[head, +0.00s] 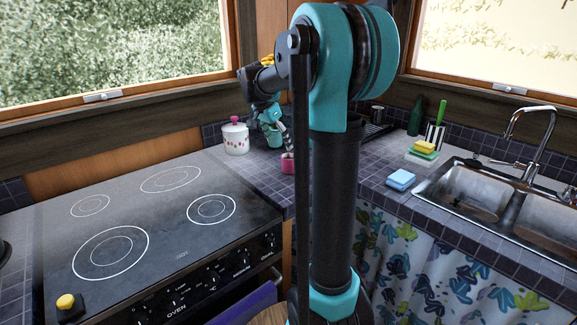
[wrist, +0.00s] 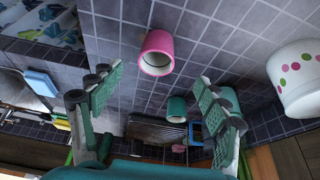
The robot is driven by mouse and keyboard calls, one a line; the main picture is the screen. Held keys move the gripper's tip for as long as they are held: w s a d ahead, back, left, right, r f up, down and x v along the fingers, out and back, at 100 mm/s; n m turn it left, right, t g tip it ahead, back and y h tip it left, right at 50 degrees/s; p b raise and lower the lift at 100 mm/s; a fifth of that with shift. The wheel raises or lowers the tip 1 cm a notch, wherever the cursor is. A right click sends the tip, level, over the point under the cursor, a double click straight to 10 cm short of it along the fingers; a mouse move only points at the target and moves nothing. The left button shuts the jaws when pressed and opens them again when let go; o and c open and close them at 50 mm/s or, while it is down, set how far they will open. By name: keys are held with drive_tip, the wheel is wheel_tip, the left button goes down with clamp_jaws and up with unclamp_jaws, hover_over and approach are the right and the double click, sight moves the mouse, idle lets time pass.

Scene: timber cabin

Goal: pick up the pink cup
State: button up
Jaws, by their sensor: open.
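The pink cup (head: 288,163) stands on the dark tiled counter near the stove's back right corner, partly hidden by my arm in the head view. In the wrist view the whole pink cup (wrist: 157,50) shows with its opening facing the camera, lying between the lines of my two fingers but beyond their tips. My gripper (wrist: 155,93) is open, with nothing between its fingers. In the head view my gripper (head: 284,136) is above the pink cup and slightly to its left, apart from it.
A white dotted pot (head: 235,138) with a pink knob stands left of the cup. A teal cup (wrist: 176,108) is near the pink one. The stove (head: 160,225) is at left. Sponges (head: 400,179) and a sink (head: 480,190) are at right.

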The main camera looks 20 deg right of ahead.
sight(289, 162)
drive_tip(key=x, duration=0.6)
drive_tip(key=shift+f, duration=0.15)
drive_tip(key=shift+d+x, duration=0.2)
drive_tip(key=shift+x, duration=2.5)
drive_tip(key=shift+s, duration=0.1)
drive_tip(key=c, duration=1.3)
drive_tip(key=shift+c, duration=0.2)
